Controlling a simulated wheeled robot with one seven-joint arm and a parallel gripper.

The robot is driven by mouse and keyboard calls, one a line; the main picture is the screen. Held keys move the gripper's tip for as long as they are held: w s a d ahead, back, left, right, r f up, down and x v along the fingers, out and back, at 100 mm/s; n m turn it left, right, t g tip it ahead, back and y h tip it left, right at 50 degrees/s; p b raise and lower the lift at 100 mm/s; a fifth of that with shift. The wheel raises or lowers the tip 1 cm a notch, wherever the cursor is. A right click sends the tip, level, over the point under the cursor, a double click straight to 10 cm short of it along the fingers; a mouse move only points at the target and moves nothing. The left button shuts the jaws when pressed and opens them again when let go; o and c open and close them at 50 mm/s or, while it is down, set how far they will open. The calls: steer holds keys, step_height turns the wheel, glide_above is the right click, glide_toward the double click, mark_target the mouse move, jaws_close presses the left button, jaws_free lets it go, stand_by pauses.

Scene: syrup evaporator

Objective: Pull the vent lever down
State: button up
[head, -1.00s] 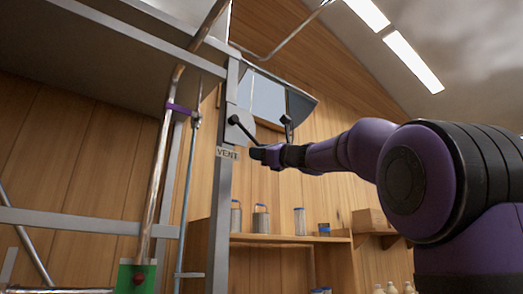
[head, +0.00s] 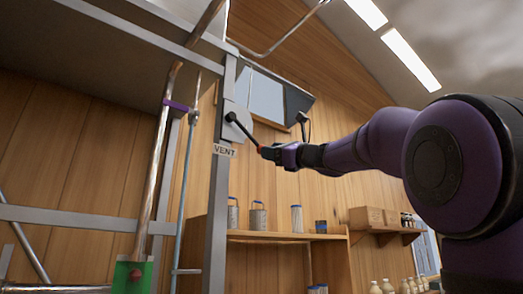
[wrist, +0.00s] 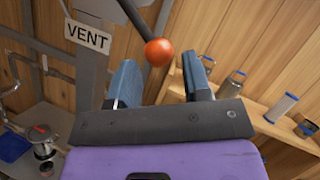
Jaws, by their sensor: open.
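The vent lever (head: 244,132) is a black rod that slants down and to the right from its pivot on a grey plate above the VENT label (head: 224,151). In the wrist view its orange-red knob (wrist: 158,52) shows between the tips of my two blue fingers. The label (wrist: 87,38) is up and left of them there. My gripper (head: 266,152) is at the knob end of the lever. In the wrist view my gripper (wrist: 158,66) is open, with a gap on both sides of the knob. I cannot tell how deep the knob sits between the fingers.
A grey metal post (head: 217,205) stands left of my gripper, with pipes beyond it. A wooden shelf (head: 285,237) with jars is below and behind. A pot (wrist: 43,147) shows low at left in the wrist view. The space right of the lever is open.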

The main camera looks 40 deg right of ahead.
steer(key=shift+v, duration=2.45)
steer(key=s+a+f+n+g, duration=0.1)
steer(key=a+f+n+g, duration=0.3)
steer(key=f, duration=0.4)
steer(key=s+a+f+n+g+h, duration=0.1)
steer(key=s+a+f+n+g, duration=0.15)
steer(key=a+f, duration=0.45)
steer(key=a+f+n+g, duration=0.3)
steer(key=f+n, duration=0.2)
steer(key=f, duration=0.5)
steer(key=s+f+n+g+h, duration=0.2)
steer(key=s+f+n, duration=0.2)
steer(key=f, duration=0.4)
steer(key=s+a+f+n+g+h, duration=0.1)
steer(key=s+f+n+g+h, duration=0.1)
steer(key=s+f+n, duration=0.3)
steer(key=s+a+f+n+g+h, duration=0.1)
steer(key=s+f+n, duration=0.4)
steer(key=f, duration=0.6)
steer(key=shift+s+f+g+h, duration=0.4)
steer(key=shift+g+h, duration=0.15)
steer(key=shift+h, duration=0.45)
steer(key=shift+a, duration=0.1)
